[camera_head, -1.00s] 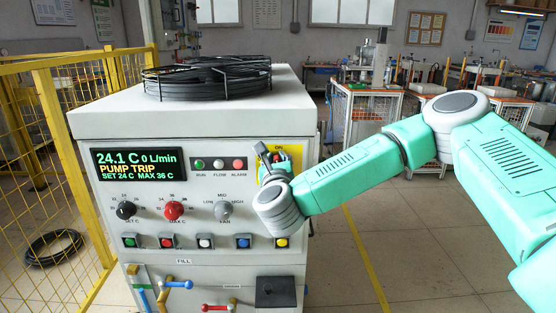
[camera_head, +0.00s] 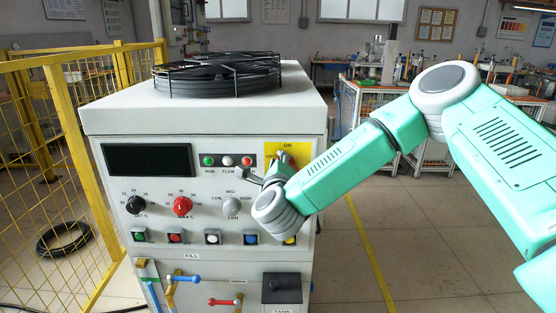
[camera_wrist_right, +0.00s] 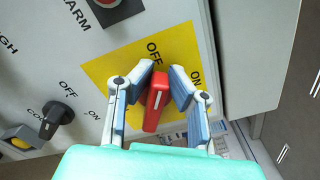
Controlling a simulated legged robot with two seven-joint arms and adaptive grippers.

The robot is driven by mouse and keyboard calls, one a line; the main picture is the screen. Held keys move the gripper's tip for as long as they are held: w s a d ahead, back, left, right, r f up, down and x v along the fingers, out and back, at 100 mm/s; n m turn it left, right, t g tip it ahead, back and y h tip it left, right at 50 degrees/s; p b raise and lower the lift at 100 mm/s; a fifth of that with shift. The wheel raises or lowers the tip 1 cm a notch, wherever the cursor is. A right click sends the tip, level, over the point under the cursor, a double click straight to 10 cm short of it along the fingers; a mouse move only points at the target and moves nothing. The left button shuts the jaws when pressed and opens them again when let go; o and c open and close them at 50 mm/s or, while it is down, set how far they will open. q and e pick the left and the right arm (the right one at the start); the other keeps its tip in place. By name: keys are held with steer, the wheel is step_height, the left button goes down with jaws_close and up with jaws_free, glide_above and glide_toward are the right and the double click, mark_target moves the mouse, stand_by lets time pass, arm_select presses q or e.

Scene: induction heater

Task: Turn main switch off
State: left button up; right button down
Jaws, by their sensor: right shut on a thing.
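The main switch is a red handle (camera_wrist_right: 155,106) on a yellow plate (camera_wrist_right: 102,70) marked OFF and ON. In the wrist view the handle points up toward the OFF label. In the head view the yellow plate (camera_head: 300,149) is at the upper right of the cabinet front, and my arm and gripper hide much of it. My right gripper (camera_head: 276,167) is at the plate; in the wrist view its two blue-padded fingers (camera_wrist_right: 160,84) stand on either side of the red handle, shut on it. My left gripper is not in view.
The cabinet's display (camera_head: 148,159) is dark. Three small lamps (camera_head: 228,161) sit left of the plate. Knobs, including a red one (camera_head: 182,206), and several push buttons lie below. A cable coil (camera_head: 217,76) rests on top. A yellow mesh fence (camera_head: 60,150) stands at left.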

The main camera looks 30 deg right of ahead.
steer(key=shift+s+f+n, duration=0.2)
steer(key=shift+f+n, duration=0.2)
steer(key=shift+f, duration=0.25)
steer(key=c, duration=1.5)
jaws_free()
steer(key=shift+c, duration=0.2)
steer(key=shift+r, duration=0.2)
steer(key=shift+d+r, duration=0.1)
steer(key=shift+d, duration=0.05)
steer(key=v, duration=1.2)
